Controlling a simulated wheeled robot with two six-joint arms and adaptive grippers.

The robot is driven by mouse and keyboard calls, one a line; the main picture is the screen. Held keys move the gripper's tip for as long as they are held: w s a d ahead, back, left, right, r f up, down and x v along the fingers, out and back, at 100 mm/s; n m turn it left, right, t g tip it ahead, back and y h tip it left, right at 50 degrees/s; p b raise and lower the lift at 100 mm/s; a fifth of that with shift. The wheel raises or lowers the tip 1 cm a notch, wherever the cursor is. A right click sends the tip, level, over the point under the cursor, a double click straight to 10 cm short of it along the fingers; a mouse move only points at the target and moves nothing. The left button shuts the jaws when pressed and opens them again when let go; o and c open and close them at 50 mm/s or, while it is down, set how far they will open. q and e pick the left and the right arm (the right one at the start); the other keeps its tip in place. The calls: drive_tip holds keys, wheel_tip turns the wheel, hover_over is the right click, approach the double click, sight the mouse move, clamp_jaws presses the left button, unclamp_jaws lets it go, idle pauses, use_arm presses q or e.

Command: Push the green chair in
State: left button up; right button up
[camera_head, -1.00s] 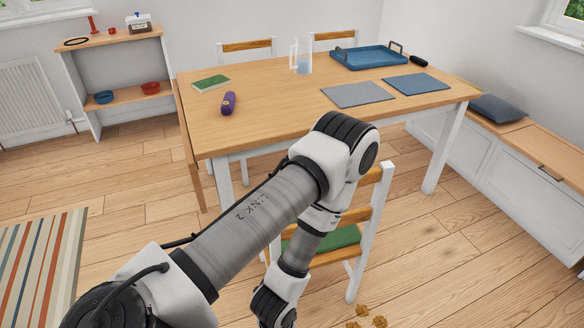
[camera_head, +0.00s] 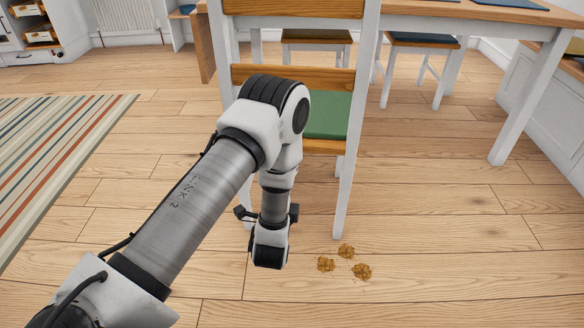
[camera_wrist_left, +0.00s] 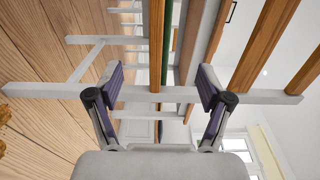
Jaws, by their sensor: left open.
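The green chair (camera_head: 328,114) has a white frame, wooden back slats and a green seat. It stands at the near side of the wooden table (camera_head: 470,10), its back towards me. My left arm covers part of its left side in the head view. My left gripper (camera_wrist_left: 161,86) is open and empty in the left wrist view. Its fingertips are close to a white upright of the chair, which runs sideways across that picture. The green seat edge (camera_wrist_left: 167,40) also shows there. In the head view my wrist hides the fingers. My right gripper is not in view.
Several brown crumb-like lumps (camera_head: 344,264) lie on the floor right of my wrist. A blue-seated chair (camera_head: 422,40) and a brown-seated one (camera_head: 316,37) stand beyond. A striped rug (camera_head: 50,160) lies at left, a white bench (camera_head: 550,115) at right.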

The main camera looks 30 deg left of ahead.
use_arm(q)
drive_tip(key=b+x, duration=0.2)
drive_tip(key=x, duration=1.4)
drive_tip(key=shift+b, duration=0.3)
drive_tip(key=shift+r, duration=0.1)
clamp_jaws()
